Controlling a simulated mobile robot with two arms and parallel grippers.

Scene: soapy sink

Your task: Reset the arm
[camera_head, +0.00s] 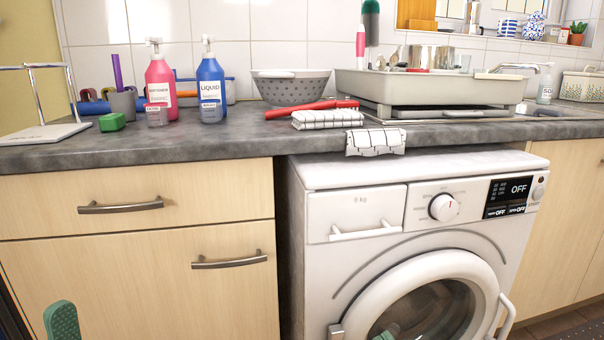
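The task names no object, only my arm. A green, dotted, rounded tip (62,322) at the bottom left edge looks like a finger of my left gripper, in front of the lower cabinet. A smaller green tip (387,332) at the bottom edge, in front of the washing machine door, looks like part of my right gripper. The rest of both grippers and both arms is out of the picture. I see nothing held, and the finger gaps do not show.
A grey countertop (180,148) holds a pink bottle (160,82), a blue bottle (211,88), a grey colander (290,88), a dish rack (430,88) and folded checked cloths (327,119). The washing machine (365,215) stands below, beside wooden drawers (140,185).

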